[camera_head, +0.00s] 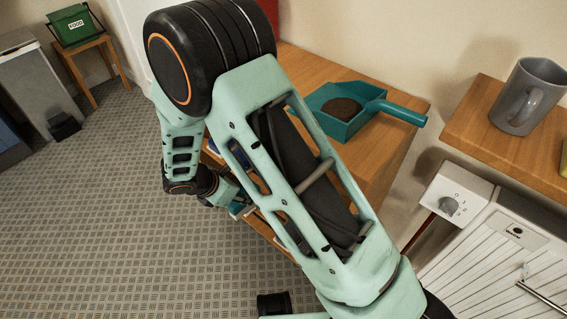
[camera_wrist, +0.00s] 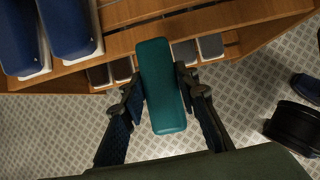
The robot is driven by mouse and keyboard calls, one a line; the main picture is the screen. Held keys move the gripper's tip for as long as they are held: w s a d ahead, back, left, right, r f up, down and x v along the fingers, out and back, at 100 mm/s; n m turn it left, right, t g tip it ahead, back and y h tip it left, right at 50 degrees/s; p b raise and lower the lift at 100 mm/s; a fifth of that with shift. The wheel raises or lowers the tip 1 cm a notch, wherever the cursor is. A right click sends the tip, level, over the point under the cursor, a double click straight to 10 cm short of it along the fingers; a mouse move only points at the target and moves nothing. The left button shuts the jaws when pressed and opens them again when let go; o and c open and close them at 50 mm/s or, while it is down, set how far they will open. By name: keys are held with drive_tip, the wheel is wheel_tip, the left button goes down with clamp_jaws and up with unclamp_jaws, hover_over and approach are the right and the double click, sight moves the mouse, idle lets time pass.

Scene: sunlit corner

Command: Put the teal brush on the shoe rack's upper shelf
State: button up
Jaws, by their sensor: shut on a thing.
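The teal brush (camera_wrist: 162,85) is between the two fingers of my gripper (camera_wrist: 160,100) in the wrist view. The gripper is shut on it. The brush's far end overlaps the edge of the wooden shoe rack (camera_wrist: 135,37) in that view; I cannot tell whether it touches the slats. In the head view my arm covers most of the rack, and my gripper (camera_head: 238,205) shows only in part beside the rack's front. The brush is mostly hidden there.
Blue shoes (camera_wrist: 70,25) with white soles stand on the rack at the left. Other shoe tips show lower down. A teal dustpan (camera_head: 345,110) with dark contents lies on the wooden top. A grey mug (camera_head: 520,95) stands on a ledge at the right. Open floor lies left.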

drive_tip(key=w+d+b, duration=0.1)
drive_tip(key=w+d, duration=0.7)
drive_tip(key=w, duration=0.1)
drive_tip(key=shift+d, duration=0.25)
drive_tip(key=w+d+b, duration=0.1)
drive_tip(key=w+d, duration=0.2)
drive_tip(key=shift+s+a+f+b, duration=0.15)
drive_tip(key=shift+f+b, duration=0.35)
drive_tip(key=shift+f, duration=0.35)
drive_tip(key=shift+r, duration=0.1)
drive_tip(key=o, duration=0.7)
drive_tip(key=shift+f, duration=0.2)
drive_tip(key=o, duration=0.5)
